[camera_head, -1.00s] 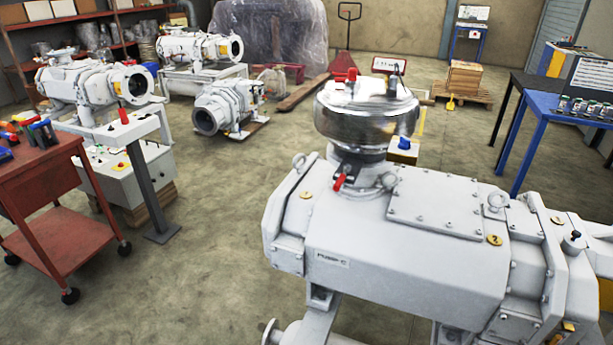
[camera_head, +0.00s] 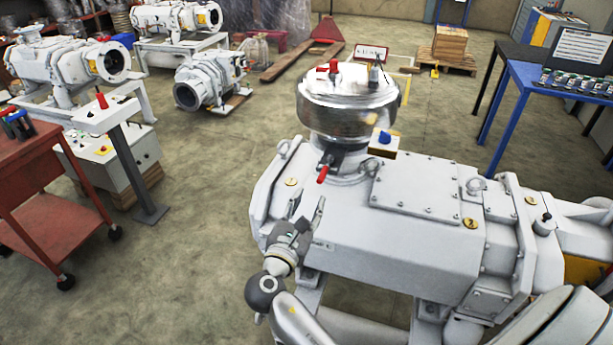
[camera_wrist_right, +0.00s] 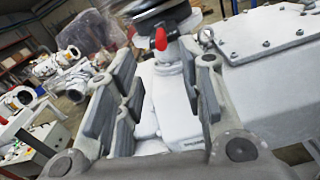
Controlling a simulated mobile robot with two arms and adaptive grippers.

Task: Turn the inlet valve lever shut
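The red-handled lever (camera_head: 322,173) sits on the neck below the shiny metal drum (camera_head: 345,108), on top of the large white vacuum pump (camera_head: 390,245). In the right wrist view its red handle (camera_wrist_right: 161,39) points down, beyond the fingers. My right gripper (camera_head: 310,216) is below the lever, at the pump's front left edge, pointing up toward it. In the right wrist view the right gripper (camera_wrist_right: 158,65) has its fingers spread and nothing between them. It is apart from the lever. My left gripper is not in view.
Another red handle (camera_head: 333,67) is on top of the drum. A red cart (camera_head: 50,200) and a control stand (camera_head: 130,165) are at left. Floor between them and the pump is clear.

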